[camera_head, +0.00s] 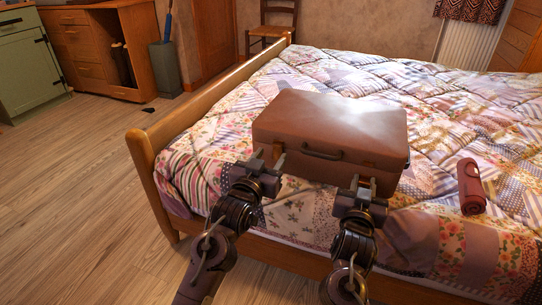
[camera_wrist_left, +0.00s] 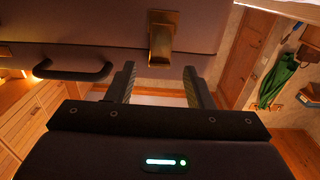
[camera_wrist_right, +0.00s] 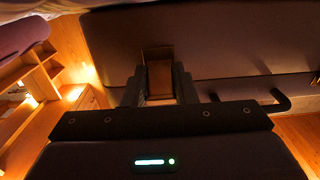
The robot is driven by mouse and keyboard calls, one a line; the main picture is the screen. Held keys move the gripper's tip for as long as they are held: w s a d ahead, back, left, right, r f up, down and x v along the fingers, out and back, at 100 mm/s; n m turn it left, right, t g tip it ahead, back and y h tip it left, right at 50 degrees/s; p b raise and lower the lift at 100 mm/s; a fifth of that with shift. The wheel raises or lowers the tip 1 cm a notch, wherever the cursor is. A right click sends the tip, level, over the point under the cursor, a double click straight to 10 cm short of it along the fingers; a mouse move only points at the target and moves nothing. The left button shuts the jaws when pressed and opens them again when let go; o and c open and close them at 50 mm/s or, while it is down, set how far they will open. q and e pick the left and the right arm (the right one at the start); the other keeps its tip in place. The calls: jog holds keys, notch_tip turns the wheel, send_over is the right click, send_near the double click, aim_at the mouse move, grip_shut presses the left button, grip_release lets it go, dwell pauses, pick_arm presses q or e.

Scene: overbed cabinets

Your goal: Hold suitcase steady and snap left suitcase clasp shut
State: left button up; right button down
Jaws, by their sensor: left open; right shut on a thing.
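The brown suitcase (camera_head: 335,120) lies on the bed with its lid down, its front face towards me. Its handle (camera_head: 322,153) is at the middle of the front. My left gripper (camera_head: 268,160) is open at the front left; the brass left clasp (camera_wrist_left: 163,42) shows just beyond the fingers in the left wrist view, apart from them. I cannot tell whether that clasp is fastened. My right gripper (camera_head: 362,185) is at the front right, its fingers shut on the right clasp (camera_wrist_right: 158,76), which shows between them in the right wrist view.
The patchwork-covered bed (camera_head: 465,110) supports the suitcase, with a wooden footboard rail (camera_head: 205,98) at left. A rolled dark red item (camera_head: 471,187) lies to the right. The wooden floor (camera_head: 80,190) at left is clear.

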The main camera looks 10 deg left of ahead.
pick_arm(q)
jog(key=shift+w+d, duration=0.2)
jog(key=shift+w, duration=0.45)
pick_arm(e)
jog(key=shift+a, duration=0.2)
pick_arm(q)
grip_shut()
grip_release()
jog(key=shift+s, duration=0.1)
jog(key=v, duration=1.2)
